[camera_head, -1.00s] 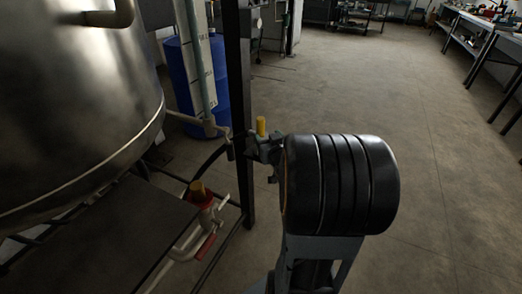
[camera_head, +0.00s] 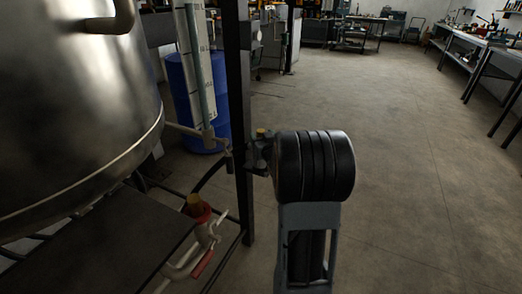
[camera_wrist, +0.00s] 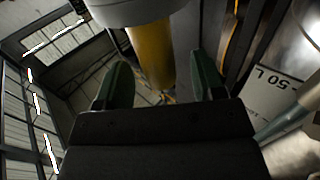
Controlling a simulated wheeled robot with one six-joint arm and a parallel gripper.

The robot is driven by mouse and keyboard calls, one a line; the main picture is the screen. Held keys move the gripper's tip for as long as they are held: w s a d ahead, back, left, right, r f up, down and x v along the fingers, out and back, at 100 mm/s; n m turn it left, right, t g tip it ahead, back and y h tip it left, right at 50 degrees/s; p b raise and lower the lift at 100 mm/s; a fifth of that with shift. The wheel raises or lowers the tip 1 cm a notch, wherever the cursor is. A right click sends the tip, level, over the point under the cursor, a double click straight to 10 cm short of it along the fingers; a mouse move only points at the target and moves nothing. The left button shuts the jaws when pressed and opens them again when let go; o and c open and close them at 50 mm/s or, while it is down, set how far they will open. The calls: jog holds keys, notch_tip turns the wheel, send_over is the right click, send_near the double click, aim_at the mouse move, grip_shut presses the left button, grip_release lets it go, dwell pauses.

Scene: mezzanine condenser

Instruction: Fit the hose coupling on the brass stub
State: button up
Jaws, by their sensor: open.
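My gripper (camera_head: 260,152) is right of the post and apart from that valve. In the wrist view my gripper (camera_wrist: 161,82) has its green fingers spread. A yellow cylinder (camera_wrist: 152,55) with a pale collar shows between them; whether they touch it is unclear. Its yellow tip (camera_head: 261,133) shows above my gripper in the head view. I cannot tell whether it is the hose coupling. My arm hides much of this area.
A steel tank (camera_head: 75,120) fills the left, above a dark platform (camera_head: 95,250). The dark post (camera_head: 240,120) stands between valve and gripper. A gauge (camera_head: 197,70) and a blue drum (camera_head: 182,95) are behind. Open floor (camera_head: 410,170) lies right.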

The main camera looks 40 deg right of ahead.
jog(key=shift+x, duration=1.85)
jog(key=shift+f, duration=0.1)
grip_shut()
